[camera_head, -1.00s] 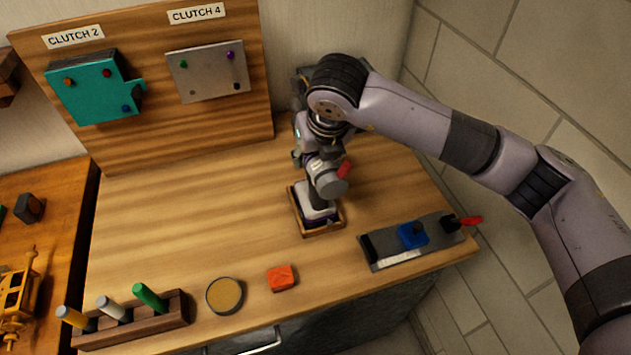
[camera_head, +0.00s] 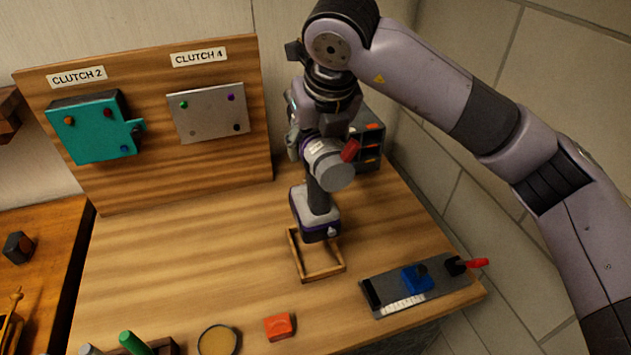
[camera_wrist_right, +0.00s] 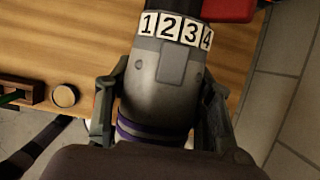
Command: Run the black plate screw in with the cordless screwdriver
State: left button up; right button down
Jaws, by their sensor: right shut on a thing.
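My right gripper (camera_wrist_right: 158,105) is shut on the cordless screwdriver (camera_head: 318,200). In the head view the screwdriver is upright, with a dark handle and a white and purple base just above an open wooden frame (camera_head: 297,255). The right wrist view shows its grey body (camera_wrist_right: 158,85) between the fingers and a ring numbered 1, 2, 3, 4 (camera_wrist_right: 172,27). The grey plate (camera_head: 210,118) under the CLUTCH 4 label (camera_head: 199,57) carries a black screw (camera_head: 236,127) at lower right, with green and purple screws above. My left gripper is not in view.
A teal plate (camera_head: 90,135) with several screws hangs under CLUTCH 2 (camera_head: 76,77). A grey fixture with a blue block (camera_head: 417,279) and red-handled lever lies at right. An orange block (camera_head: 280,326) and round dish (camera_head: 218,341) sit in front. The table's middle left is clear.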

notch_tip(320, 180, up, 8)
jog(key=shift+r+b, duration=0.2)
jog(key=shift+b, duration=0.4)
jog(key=shift+r+p, duration=1.45)
jog(key=shift+r, duration=1)
